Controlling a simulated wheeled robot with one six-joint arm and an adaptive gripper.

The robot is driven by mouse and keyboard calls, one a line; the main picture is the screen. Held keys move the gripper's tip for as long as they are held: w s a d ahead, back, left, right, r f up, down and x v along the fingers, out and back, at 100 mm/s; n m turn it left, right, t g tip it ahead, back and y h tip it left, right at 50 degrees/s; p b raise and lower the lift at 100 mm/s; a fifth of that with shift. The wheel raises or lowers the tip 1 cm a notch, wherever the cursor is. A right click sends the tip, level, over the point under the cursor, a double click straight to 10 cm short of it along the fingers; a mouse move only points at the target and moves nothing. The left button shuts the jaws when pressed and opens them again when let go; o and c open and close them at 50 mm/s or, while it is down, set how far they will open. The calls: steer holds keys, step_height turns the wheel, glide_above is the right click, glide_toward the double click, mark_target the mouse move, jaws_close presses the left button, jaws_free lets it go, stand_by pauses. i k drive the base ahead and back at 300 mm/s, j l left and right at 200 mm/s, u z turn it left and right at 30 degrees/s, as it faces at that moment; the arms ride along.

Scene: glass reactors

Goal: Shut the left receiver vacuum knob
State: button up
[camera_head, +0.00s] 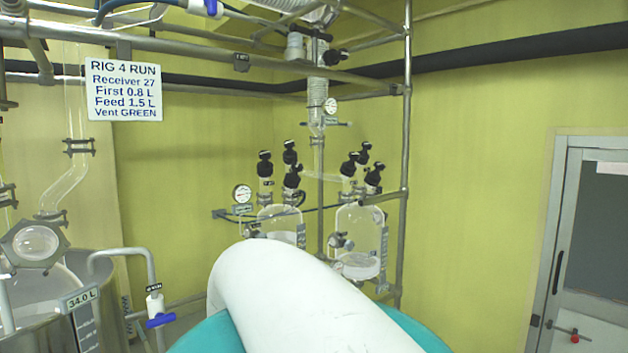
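Two glass receivers hang side by side on the rig: the left receiver (279,221) and the right receiver (359,241). Three black knobs stand above the left receiver: a left one (265,157), a back one (290,147) and a front right one (293,176). Their labels are too small to read, so I cannot tell which is the vacuum knob or whether it is shut. My own white arm link covers the lower middle, below the left receiver. My gripper is not in view.
Three similar black knobs (374,173) top the right receiver. A round gauge (242,194) sits left of the left receiver. A steel upright (405,120) stands at the right. A steel vessel and a blue-handled valve (160,320) are at lower left. A door (590,240) is far right.

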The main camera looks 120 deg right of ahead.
mark_target(296, 167)
steer(key=z, duration=3.2)
